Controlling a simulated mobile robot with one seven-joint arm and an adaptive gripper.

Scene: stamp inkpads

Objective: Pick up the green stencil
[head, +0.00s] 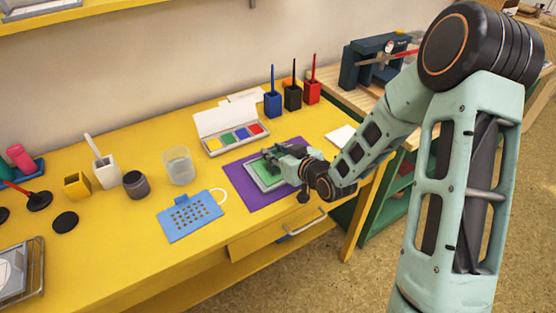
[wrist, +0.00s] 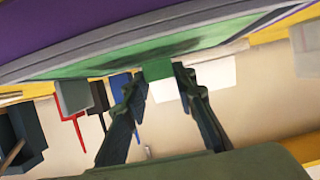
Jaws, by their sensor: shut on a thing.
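The green stencil (head: 256,168) lies within a grey-rimmed frame on the purple mat, partly hidden by my gripper. In the wrist view its green face (wrist: 120,65) has a dark smear, and a small green tab (wrist: 157,71) sticks out past the grey rim. My gripper (head: 272,156) is low over the frame in the head view. In the wrist view my gripper's fingers (wrist: 158,80) are on either side of the green tab, shut on it. Whether the stencil is clear of the frame or mat cannot be told.
The purple mat (head: 239,183) lies on the yellow table (head: 130,245). A blue perforated stencil (head: 190,218) is left of it. The open paint box (head: 228,123), a glass (head: 179,165) and blue, black and red pots (head: 293,98) stand around.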

